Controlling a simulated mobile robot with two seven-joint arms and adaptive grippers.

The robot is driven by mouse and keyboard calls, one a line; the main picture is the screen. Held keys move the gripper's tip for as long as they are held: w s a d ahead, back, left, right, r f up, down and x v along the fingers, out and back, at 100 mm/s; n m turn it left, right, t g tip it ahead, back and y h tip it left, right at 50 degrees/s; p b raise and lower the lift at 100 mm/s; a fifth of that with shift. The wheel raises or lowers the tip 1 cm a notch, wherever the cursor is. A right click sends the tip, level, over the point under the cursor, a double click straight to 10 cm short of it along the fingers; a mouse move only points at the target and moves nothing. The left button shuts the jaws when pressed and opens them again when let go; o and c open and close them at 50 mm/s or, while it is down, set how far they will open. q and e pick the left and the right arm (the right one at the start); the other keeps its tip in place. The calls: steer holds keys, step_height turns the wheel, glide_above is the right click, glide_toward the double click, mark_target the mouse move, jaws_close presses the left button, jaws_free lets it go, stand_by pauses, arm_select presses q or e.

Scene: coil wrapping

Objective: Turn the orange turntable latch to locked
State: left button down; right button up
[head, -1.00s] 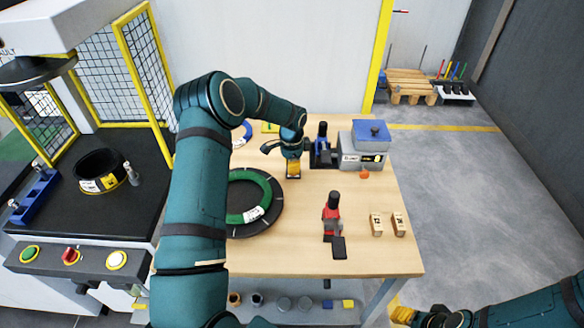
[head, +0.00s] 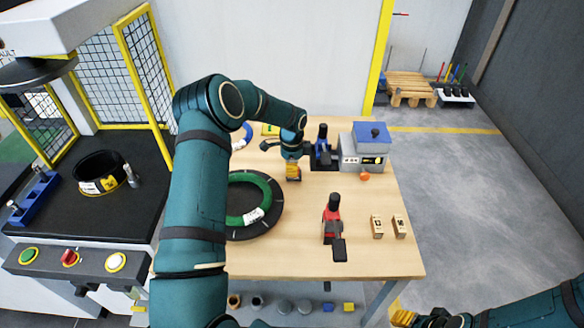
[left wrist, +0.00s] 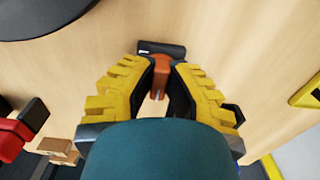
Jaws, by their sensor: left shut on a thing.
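The orange latch (left wrist: 161,76) sits between my left fingertips (left wrist: 160,78) in the left wrist view, with a dark bar (left wrist: 161,48) at its far end. My left gripper (head: 293,175) points down at the table, right of the turntable, and is shut on the latch. In the head view the gripper hides the latch. The black turntable (head: 273,212) carries a green coil (head: 266,190) with a white label; my left arm covers part of both. My right gripper (head: 403,317) is at the bottom edge, away from the table; its jaw opening is unclear.
A red-and-black tool (head: 332,218) and two small wooden blocks (head: 377,227) stand on the right of the table (head: 300,255). An orange knob (head: 365,177) lies before the box.

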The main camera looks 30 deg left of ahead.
arm_select(q)
steer(key=c, duration=1)
jaws_free()
steer(key=shift+f, duration=0.1)
steer(key=shift+o, duration=0.2)
step_height(320, 180, up, 12)
steer(key=shift+s, duration=0.1)
